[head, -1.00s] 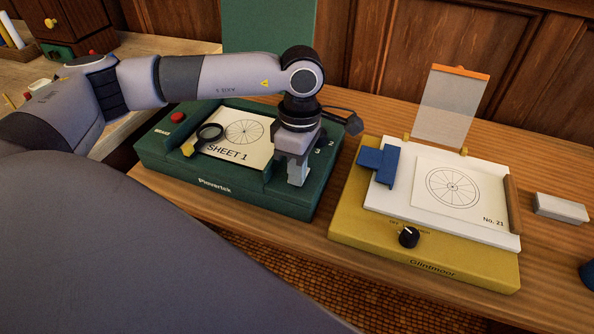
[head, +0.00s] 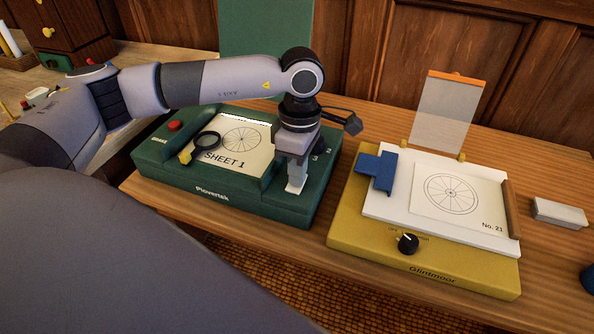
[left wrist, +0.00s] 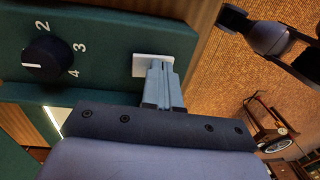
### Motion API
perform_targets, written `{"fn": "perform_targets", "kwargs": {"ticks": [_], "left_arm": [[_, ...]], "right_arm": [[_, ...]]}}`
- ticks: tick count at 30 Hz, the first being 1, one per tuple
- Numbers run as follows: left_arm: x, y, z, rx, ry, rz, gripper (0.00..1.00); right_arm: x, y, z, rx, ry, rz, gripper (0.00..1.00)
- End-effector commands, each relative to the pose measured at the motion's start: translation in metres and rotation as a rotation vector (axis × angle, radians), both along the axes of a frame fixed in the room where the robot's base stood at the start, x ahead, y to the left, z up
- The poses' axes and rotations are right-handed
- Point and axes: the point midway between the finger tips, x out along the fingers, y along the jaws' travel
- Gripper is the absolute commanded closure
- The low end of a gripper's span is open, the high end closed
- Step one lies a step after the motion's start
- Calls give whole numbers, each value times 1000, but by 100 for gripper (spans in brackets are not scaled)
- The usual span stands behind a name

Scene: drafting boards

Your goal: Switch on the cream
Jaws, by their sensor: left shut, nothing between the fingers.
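A cream switch piece (head: 296,186) is on the right front part of the green Plovertek board (head: 225,196). It also shows as a pale rectangle in the left wrist view (left wrist: 143,65). My left gripper (head: 297,178) is shut and empty, pointing down with its tips at the cream piece. In the left wrist view its fingertips (left wrist: 161,64) overlap the piece's edge and seem to touch it. The fingers hide part of it. A bright strip (head: 246,118) shows along the far edge of SHEET 1 (head: 245,150).
A black dial (left wrist: 49,59) with numbers is beside the cream piece. A yellow Glintmoor board (head: 350,233) with a black knob (head: 408,243) stands to the right.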

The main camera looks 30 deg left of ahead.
Motion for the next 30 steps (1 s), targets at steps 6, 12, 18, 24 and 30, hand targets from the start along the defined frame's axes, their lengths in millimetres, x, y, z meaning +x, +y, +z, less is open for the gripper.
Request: {"fn": "perform_targets", "kwargs": {"ticks": [6,12,18,24,30], "left_arm": [[1,-2,20,-1,-1,-1,100],[1,-6,56,-2,-6,1,100],[-5,-8,101,-2,-6,1,100],[-10,-8,130,-1,-1,2,100],[-11,-8,139,0,0,2,100]], "right_arm": [[0,0,13,0,1,0,57],[0,0,21,0,-2,0,57],[-2,0,13,-1,4,0,57],[-2,0,11,-1,5,0,57],[-1,0,11,-1,5,0,57]]}}
